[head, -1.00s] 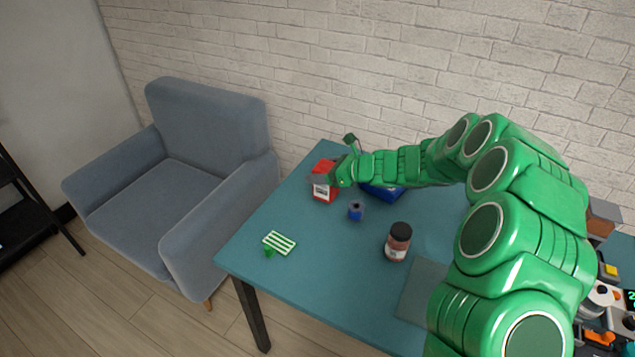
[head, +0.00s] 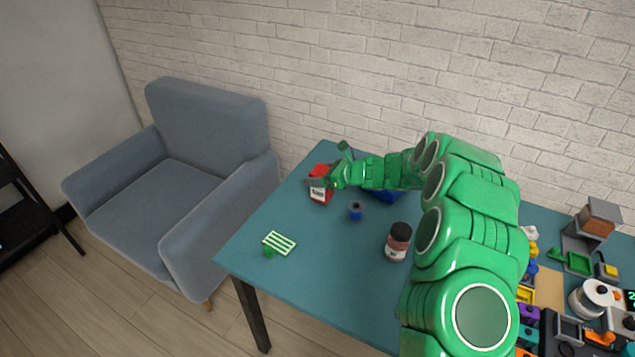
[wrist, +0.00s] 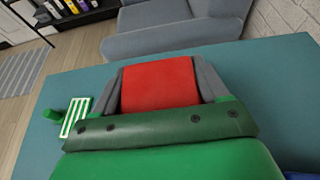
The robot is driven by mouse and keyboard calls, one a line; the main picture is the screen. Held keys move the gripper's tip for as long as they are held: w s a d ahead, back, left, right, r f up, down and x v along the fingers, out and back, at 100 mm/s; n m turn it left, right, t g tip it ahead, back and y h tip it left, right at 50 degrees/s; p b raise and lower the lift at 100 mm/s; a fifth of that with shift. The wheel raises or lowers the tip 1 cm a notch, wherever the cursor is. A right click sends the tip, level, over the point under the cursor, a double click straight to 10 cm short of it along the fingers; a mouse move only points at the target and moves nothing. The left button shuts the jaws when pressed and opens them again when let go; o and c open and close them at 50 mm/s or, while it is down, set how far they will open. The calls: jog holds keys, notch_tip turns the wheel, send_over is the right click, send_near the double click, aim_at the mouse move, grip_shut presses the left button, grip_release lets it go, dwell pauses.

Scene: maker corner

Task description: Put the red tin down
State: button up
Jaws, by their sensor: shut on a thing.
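The red tin (head: 319,189) has a white label on its front and is at the far left part of the teal table (head: 300,269). My gripper (head: 327,177) reaches it from the right and is shut on it. In the wrist view the tin's red top (wrist: 158,84) lies between the two grey fingers of my gripper (wrist: 159,82). Whether the tin's base touches the table cannot be told.
A blue spool-like item (head: 355,211), a dark-lidded jar (head: 397,242) and a green-and-white striped piece (head: 279,243) stand nearby. A blue object (head: 385,195) is partly behind my arm. A grey armchair (head: 190,190) stands left of the table.

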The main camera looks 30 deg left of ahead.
jog(key=shift+f, duration=1.6)
jog(key=shift+f, duration=0.1)
jog(key=o, duration=1.1)
jog(key=shift+w+d+r, duration=0.1)
jog(key=shift+d+r, duration=0.2)
jog(key=shift+d, duration=0.05)
jog(key=v, duration=1.1)
jog(key=shift+d, duration=0.1)
